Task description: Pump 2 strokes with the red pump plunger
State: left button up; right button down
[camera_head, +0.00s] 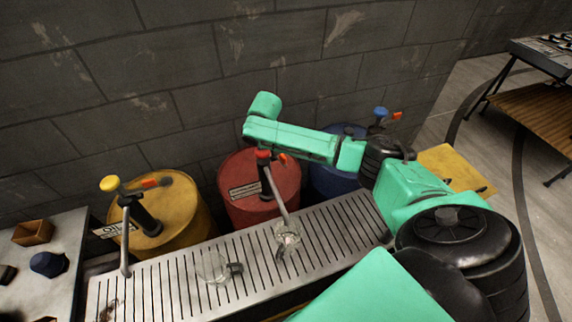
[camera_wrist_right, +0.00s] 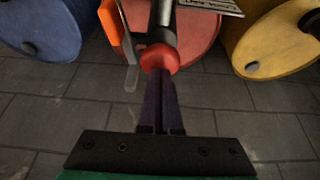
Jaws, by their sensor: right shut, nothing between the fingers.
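The red pump plunger (camera_head: 263,154) is a red knob on top of a dark pump on the red barrel (camera_head: 245,205). It shows larger in the right wrist view (camera_wrist_right: 160,58). The grey spout (camera_head: 279,199) slopes down toward a clear glass mug (camera_head: 288,234) on the slatted metal tray (camera_head: 180,288). My right gripper (camera_wrist_right: 162,80) is shut and empty, its dark fingers lined up with the red knob, tips at or very near it. I cannot tell whether they touch. In the head view my arm hides those fingers. My left gripper is not in view.
A yellow barrel (camera_head: 178,215) with a yellow-knobbed pump (camera_head: 110,183) stands left. A blue barrel (camera_head: 330,178) with a blue-knobbed pump (camera_head: 380,112) stands right, partly behind my arm. Another glass mug (camera_head: 212,267) stands on the tray. A block wall (camera_head: 200,70) closes the back.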

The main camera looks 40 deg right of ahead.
jog(key=shift+s+r+p, duration=0.1)
jog(key=shift+r+p, duration=0.5)
jog(key=shift+r, duration=0.05)
jog(key=shift+r+p, duration=0.35)
jog(key=shift+r, duration=1.85)
jog(key=shift+w+f, duration=0.15)
jog(key=shift+w, duration=0.05)
